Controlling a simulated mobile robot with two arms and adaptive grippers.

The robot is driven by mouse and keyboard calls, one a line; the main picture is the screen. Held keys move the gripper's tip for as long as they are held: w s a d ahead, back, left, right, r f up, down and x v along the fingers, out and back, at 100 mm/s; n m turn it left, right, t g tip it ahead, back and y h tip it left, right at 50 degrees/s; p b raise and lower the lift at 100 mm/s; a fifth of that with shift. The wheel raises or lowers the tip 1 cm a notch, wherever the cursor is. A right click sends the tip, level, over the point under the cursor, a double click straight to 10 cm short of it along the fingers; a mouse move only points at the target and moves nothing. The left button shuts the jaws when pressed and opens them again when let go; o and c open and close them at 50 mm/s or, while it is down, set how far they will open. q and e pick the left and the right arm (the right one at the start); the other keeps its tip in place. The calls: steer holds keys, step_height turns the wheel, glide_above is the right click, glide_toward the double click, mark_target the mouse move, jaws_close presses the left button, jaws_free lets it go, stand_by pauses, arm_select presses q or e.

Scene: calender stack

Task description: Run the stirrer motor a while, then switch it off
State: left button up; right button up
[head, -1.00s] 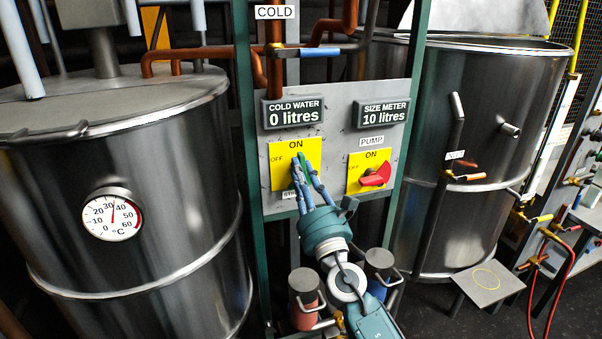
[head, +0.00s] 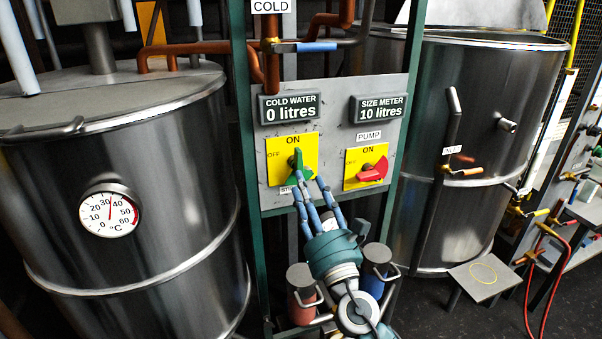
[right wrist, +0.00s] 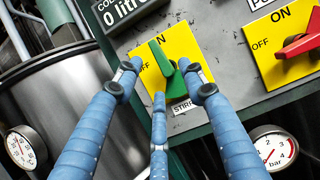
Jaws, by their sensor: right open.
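The green stirrer knob (head: 297,160) sits on a yellow plate (head: 278,148) marked ON and OFF, low on the grey panel. Its handle stands roughly upright, with its upper end toward ON; it also shows in the right wrist view (right wrist: 167,70). My right gripper (head: 309,179) is open and empty, with its three blue fingers in front of and just below the knob. In the right wrist view the fingers (right wrist: 163,90) are spread on either side of and below the knob, and it is unclear whether any touches it. My left gripper is out of view.
A red pump knob (head: 373,171) sits on a second yellow plate to the right, turned toward OFF. Displays above read 0 litres and 10 litres. Steel tanks stand left (head: 150,215) and right (head: 480,130). Two capped cylinders (head: 303,300) stand below the panel, close to my arm.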

steer(key=v, duration=0.6)
steer(key=shift+w, duration=0.1)
stand_by(7.3)
